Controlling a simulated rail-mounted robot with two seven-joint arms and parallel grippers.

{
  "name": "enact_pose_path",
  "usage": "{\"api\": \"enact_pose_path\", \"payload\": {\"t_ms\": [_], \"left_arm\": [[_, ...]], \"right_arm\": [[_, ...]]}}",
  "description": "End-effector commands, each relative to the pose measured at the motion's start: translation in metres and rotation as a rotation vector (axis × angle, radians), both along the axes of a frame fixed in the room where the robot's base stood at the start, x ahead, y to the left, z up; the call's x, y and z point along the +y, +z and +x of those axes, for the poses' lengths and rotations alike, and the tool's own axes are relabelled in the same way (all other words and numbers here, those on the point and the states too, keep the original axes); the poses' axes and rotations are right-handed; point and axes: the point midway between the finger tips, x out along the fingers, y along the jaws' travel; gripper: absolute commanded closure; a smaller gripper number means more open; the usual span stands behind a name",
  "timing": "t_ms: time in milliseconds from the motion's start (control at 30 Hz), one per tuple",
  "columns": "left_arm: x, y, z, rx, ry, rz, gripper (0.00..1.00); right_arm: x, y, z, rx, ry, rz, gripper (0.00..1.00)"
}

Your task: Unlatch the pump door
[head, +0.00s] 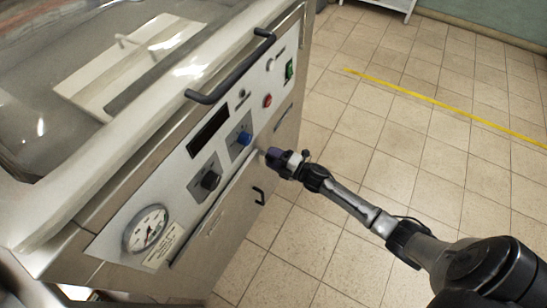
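The pump door (222,222) is the steel panel low on the front of the machine, below the control panel. It looks closed and carries a small black handle (259,196). My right gripper (268,154) reaches in from the right, with its fingertips at the upper right part of the door's top edge, just under the blue knob. A small pale piece shows at the fingertips. It may be the latch, but the gripper hides most of it. I cannot tell whether the fingers touch it or are shut. My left gripper is not in view.
The control panel has a blue knob (244,138), a black knob (210,180), a red button (267,100), a green switch (289,69) and a round gauge (147,229). A black lid handle (232,70) juts out above. The tiled floor (400,150) at right is clear.

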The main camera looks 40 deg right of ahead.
Motion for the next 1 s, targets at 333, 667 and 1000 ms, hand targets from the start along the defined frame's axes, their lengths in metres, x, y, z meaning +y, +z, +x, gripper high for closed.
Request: {"api": "enact_pose_path", "payload": {"t_ms": [333,667,1000], "left_arm": [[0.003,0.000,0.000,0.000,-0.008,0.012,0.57],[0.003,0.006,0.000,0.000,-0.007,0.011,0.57],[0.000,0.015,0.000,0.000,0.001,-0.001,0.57]], "right_arm": [[0.000,0.000,0.000,0.001,-0.001,0.002,0.33],[-0.011,0.000,-0.029,0.004,-0.002,0.002,0.33],[-0.033,0.000,-0.092,0.004,-0.002,0.002,0.33]]}}
